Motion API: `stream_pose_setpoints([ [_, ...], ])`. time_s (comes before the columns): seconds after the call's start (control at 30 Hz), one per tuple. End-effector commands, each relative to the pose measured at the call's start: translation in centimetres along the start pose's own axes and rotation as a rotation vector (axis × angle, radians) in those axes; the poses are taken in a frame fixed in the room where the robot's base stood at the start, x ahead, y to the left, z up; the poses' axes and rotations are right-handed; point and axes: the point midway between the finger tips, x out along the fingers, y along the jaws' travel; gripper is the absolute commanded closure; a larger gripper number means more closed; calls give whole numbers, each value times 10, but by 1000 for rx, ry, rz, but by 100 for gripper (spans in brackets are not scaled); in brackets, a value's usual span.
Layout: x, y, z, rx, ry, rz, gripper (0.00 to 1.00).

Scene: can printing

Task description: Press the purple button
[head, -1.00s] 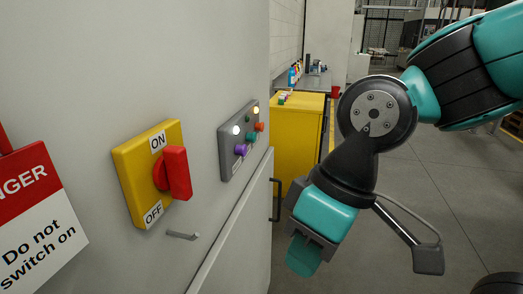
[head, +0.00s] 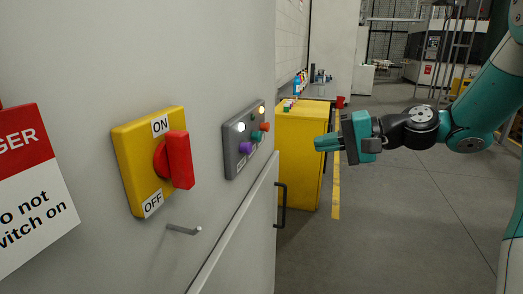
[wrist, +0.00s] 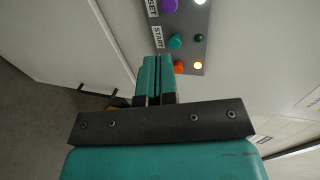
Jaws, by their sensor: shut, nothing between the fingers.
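The purple button (head: 245,147) is on a grey control panel (head: 233,166) on the front of the light grey cabinet. In the wrist view the purple button (wrist: 169,5) is at the top edge, beside a label ending in "SET". My gripper (head: 318,143) is shut and empty, pointing left toward the panel, with a gap between its tips and the panel. In the wrist view the closed teal fingers (wrist: 155,62) appear below the green START button (wrist: 175,42) and left of the orange button (wrist: 179,67).
A yellow switch plate with a red handle (head: 179,160) sticks out left of the panel. A metal handle (head: 184,230) is below it. A yellow cabinet (head: 298,150) stands behind, with several small items on top. The floor at right is open.

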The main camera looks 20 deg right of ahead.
Motion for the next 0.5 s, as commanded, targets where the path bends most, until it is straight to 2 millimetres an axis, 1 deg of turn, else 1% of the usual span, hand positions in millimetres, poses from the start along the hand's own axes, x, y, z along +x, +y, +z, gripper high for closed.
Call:
stream_pose_setpoints([
  [0.17,3,0,1,-1,-3,2,100],
  [0.27,11,-1,1,-2,-5,2,100],
  [0.37,27,-2,2,-2,-8,3,100],
  [0.5,57,-3,2,-2,-9,3,100],
])
